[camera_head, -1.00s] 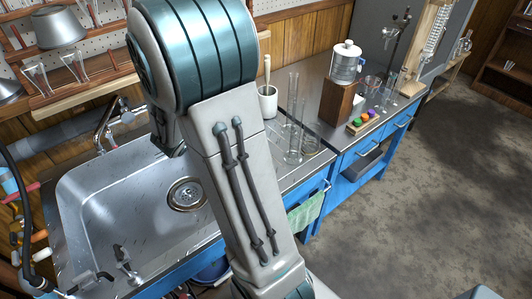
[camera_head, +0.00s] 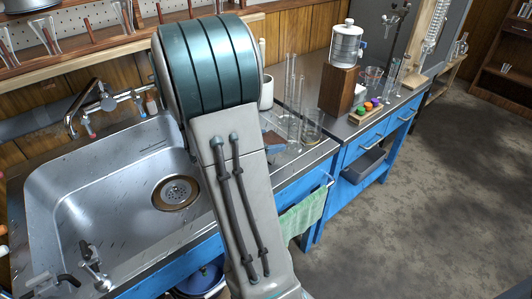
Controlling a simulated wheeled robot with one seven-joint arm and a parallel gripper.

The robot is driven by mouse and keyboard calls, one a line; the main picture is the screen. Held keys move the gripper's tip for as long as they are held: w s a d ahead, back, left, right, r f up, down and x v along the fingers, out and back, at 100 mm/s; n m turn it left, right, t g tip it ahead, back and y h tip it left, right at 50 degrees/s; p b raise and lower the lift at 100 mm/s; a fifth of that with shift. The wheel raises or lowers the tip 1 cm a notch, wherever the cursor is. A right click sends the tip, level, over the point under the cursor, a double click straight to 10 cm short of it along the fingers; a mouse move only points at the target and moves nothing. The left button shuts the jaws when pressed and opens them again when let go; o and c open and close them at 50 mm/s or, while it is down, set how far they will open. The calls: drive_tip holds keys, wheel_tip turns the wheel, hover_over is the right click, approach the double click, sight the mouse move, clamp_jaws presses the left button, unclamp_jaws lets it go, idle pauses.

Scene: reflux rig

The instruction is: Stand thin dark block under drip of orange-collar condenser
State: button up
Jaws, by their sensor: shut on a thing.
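My arm crosses the middle of the view, and my gripper does not show clearly; it is hidden behind the arm or outside the picture. A coiled glass condenser (camera_head: 436,22) stands against a pale wooden board at the top right. No orange collar can be made out on it, and the spot under its drip is too small to read. I cannot pick out the thin dark block. A small blue-grey shape (camera_head: 274,141) shows at the right edge of my arm on the worktop; I cannot tell what it is.
A metal sink (camera_head: 105,190) lies left of my arm. Tall glass cylinders (camera_head: 291,105) and a beaker (camera_head: 312,128) stand right of it. A brown wooden block (camera_head: 338,92) bears a glass jar (camera_head: 346,42). A green cloth (camera_head: 303,213) hangs in front. Floor at right is clear.

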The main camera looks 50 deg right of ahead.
drive_tip(key=shift+f+b, duration=0.6)
drive_tip(key=shift+f, duration=1.8)
drive_tip(key=shift+f, duration=0.15)
drive_tip(key=o, duration=0.9)
